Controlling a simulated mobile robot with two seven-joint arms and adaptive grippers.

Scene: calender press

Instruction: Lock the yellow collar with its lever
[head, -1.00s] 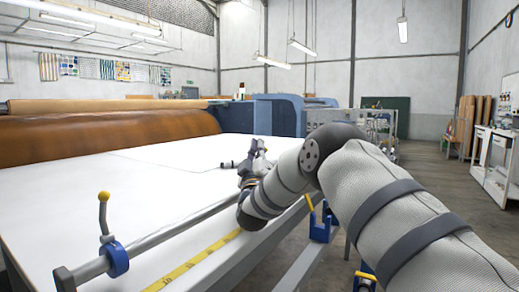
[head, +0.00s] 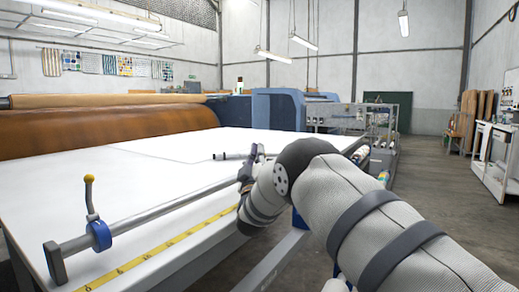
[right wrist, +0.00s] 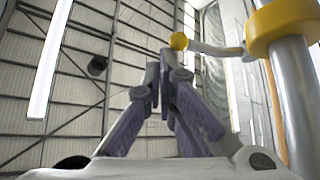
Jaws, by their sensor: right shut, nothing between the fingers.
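The yellow collar (right wrist: 285,22) sits around a grey rod in the right wrist view, at the upper right. Its grey lever (right wrist: 218,50) sticks out to the left of the collar and ends in a yellow knob (right wrist: 179,41). My right gripper (right wrist: 167,60) is shut and empty, its fingertips close to the knob; whether they touch cannot be told. In the head view my right gripper (head: 250,166) is over the table's edge beside the rod, and my forearm hides much of that area; the yellow collar cannot be made out there. My left gripper is not in view.
A blue collar (head: 98,235) with an upright yellow-knobbed lever (head: 90,194) is on the rod at front left. A yellow measuring tape (head: 165,246) runs along the edge of the white table (head: 130,183). The tabletop is mostly clear. Open floor lies at right.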

